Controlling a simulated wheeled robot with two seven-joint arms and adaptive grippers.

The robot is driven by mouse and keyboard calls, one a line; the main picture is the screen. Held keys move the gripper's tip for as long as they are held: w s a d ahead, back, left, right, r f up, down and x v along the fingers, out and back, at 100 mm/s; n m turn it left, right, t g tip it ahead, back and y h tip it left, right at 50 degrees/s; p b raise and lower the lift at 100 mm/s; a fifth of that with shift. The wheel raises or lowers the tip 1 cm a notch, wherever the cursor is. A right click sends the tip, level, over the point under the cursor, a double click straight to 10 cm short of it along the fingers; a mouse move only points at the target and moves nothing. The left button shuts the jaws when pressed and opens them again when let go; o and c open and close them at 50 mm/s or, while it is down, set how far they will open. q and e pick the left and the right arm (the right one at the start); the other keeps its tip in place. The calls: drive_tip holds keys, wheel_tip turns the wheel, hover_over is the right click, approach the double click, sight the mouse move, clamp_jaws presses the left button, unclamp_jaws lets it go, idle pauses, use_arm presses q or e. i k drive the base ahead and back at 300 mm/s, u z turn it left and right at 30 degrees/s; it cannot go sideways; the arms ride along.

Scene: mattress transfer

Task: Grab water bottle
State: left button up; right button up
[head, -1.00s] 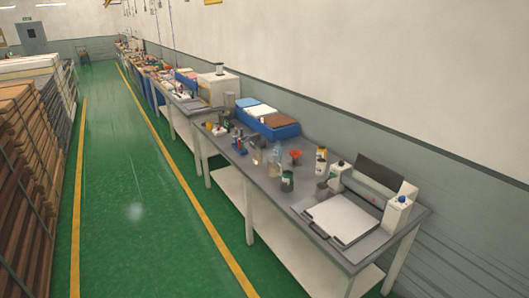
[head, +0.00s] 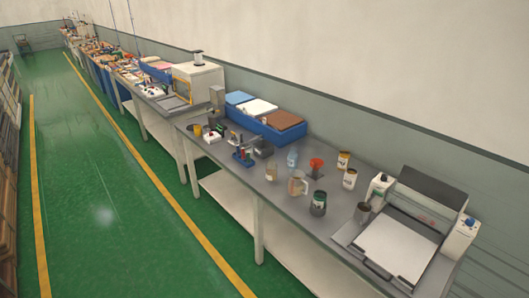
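A clear, bluish water bottle (head: 292,158) stands upright on the grey workbench (head: 280,206), near the middle of its depth. A clear jug or cup (head: 297,185) stands in front of it, and an orange-red funnel-like item (head: 316,167) stands to its right. A dark jar with a pale label (head: 319,203) is nearer the front edge. Neither of my grippers shows in the head view.
A blue bin (head: 262,124) with several compartments stands behind, against the wall. Two white-labelled containers (head: 349,178) and a flat white-topped machine (head: 398,248) are to the right. The green floor (head: 110,200) in front of the bench is clear.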

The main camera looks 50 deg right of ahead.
sight(292, 156)
drive_tip(key=z, duration=0.2)
drive_tip(key=i, duration=1.45)
drive_tip(key=z, duration=1.45)
drive_tip(key=i, duration=0.9)
drive_tip(key=z, duration=1.3)
drive_tip(key=i, duration=0.2)
drive_tip(key=u, duration=0.1)
